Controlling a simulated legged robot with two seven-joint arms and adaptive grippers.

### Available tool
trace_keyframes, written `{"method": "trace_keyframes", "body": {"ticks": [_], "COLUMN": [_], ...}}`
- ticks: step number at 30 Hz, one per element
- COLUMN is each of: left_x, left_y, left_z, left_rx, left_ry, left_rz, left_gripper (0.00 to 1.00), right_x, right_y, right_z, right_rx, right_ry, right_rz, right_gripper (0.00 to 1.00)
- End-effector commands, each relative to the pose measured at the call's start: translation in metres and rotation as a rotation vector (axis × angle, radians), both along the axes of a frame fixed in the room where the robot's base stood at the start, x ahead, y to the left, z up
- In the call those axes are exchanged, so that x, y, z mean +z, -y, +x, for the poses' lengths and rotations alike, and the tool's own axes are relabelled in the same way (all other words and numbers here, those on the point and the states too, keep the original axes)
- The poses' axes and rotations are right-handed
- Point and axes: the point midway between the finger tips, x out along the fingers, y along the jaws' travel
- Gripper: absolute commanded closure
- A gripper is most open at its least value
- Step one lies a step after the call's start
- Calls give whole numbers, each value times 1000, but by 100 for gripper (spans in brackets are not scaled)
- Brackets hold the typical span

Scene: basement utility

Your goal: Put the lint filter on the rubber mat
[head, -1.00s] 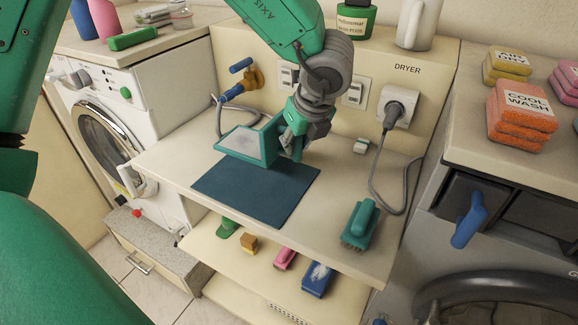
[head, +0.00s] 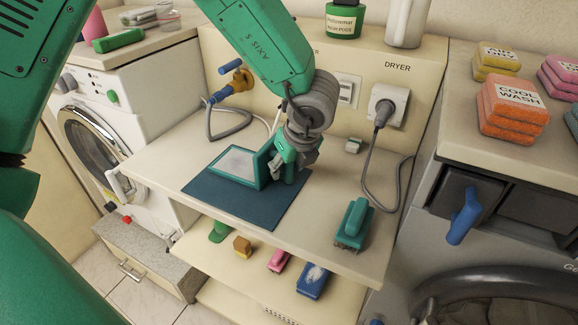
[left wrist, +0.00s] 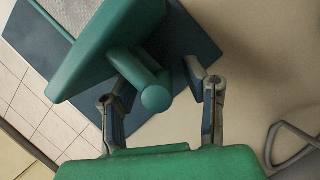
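The lint filter (head: 234,163), a green frame with a pale grey mesh, rests on the dark blue rubber mat (head: 252,209) near its back edge. My left gripper (head: 278,166) is at the filter's right end, low over the mat. In the left wrist view, the filter's rounded green handle (left wrist: 155,97) lies between the parted fingers of my left gripper (left wrist: 160,84). A gap shows between the handle and the right finger, so the gripper looks open. The mat also shows there (left wrist: 205,48). My right gripper is not in view.
A green brush (head: 354,222) stands on the bench right of the mat. A plug (head: 385,108) with a grey cable hangs behind it. A blue-handled tap (head: 234,88) is at the back left. The shelf below holds several small items. The bench between mat and brush is clear.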

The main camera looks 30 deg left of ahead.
Motion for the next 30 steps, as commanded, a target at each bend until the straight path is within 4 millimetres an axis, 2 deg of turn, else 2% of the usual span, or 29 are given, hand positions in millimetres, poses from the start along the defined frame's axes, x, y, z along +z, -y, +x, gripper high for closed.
{"method": "trace_keyframes", "body": {"ticks": [6,10,21,25,30], "left_x": [1,11,81,99,111], "left_y": [0,3,29,36,41], "left_z": [0,-1,-13,-16,-19], "left_rx": [0,0,-1,0,0], "left_ry": [0,2,4,2,0], "left_rz": [0,0,-1,0,0], "left_gripper": [60,60,60,60,60], "right_x": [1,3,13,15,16], "right_y": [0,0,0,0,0], "right_z": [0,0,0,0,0], "right_rx": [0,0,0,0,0], "right_ry": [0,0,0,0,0], "right_rz": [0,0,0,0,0], "right_gripper": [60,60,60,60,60]}}
